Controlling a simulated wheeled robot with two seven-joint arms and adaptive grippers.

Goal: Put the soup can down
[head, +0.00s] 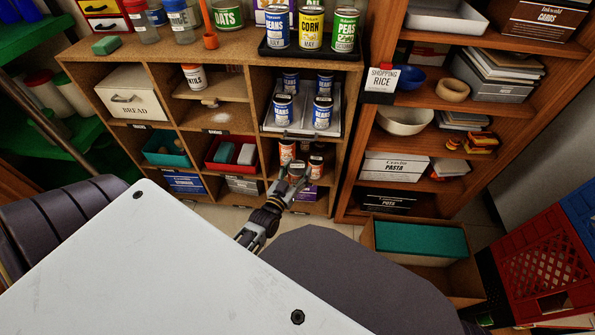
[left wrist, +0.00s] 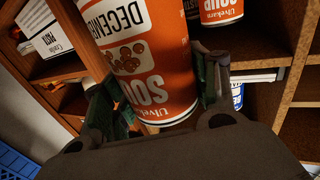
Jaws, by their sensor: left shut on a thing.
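The soup can (left wrist: 150,70), with an orange and white label, fills the middle of the left wrist view between the two fingers of my left gripper (left wrist: 155,100), upside down in that picture. In the head view the held can (head: 316,164) is small and partly covered. I cannot tell whether its base touches the shelf. Another orange soup can (head: 287,151) stands to its left, and it shows at the wrist view's top right (left wrist: 220,10).
Several blue beans cans (head: 283,108) stand on a pale tray (head: 270,128) just above. A red bin (head: 211,163) sits left of the compartment. A right-hand shelf holds a white pasta box (head: 395,165). A crate with a green top (head: 372,268) stands on the floor.

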